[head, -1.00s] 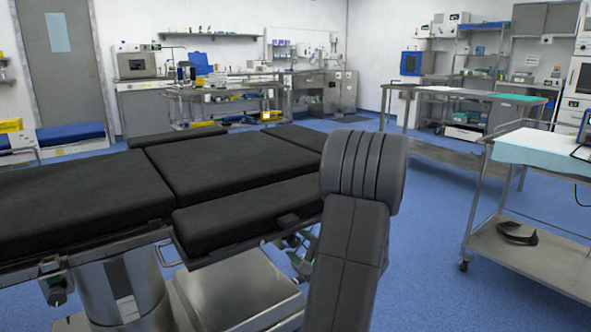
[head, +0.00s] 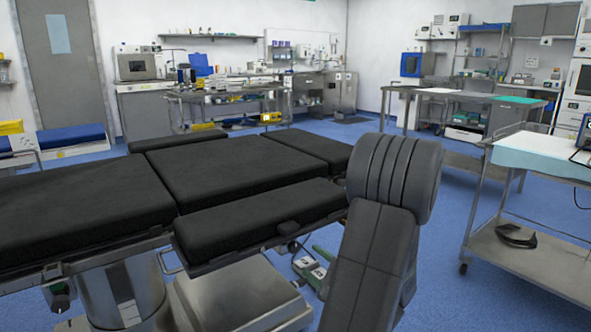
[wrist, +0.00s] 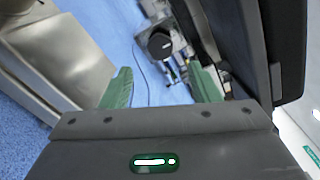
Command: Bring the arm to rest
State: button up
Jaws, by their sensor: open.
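My arm shows in the head view as dark grey links at the lower right, in front of the operating table's right end. My gripper (wrist: 161,90) shows in the wrist view with its two green fingers apart and nothing between them. The black-padded operating table (head: 225,170) fills the left and middle of the head view. In the wrist view a dark pad edge (wrist: 240,45) lies close to the right finger; I cannot tell whether they touch.
A steel cart (head: 530,255) with a light blue cover stands at the right. Steel benches (head: 225,97) line the back. Blue floor (head: 450,225) is clear between my arm and the cart.

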aim_at(296, 249)
jog(key=p+v, duration=0.1)
jog(key=v, duration=0.5)
jog(key=b+x, duration=0.3)
jog(key=x, duration=1.1)
jog(key=shift+s+m, duration=0.15)
jog(key=shift+m, duration=0.75)
jog(key=m, duration=0.4)
jog(key=m+p, duration=0.2)
jog(key=m, duration=0.1)
jog(key=shift+r+m, duration=0.2)
jog(key=shift+m, duration=0.1)
jog(key=m+p, duration=0.5)
jog(key=shift+m, duration=0.3)
jog(key=m+p, duration=0.3)
jog(key=m, duration=0.1)
jog(key=shift+f+m, duration=0.15)
jog(key=shift+m, duration=0.15)
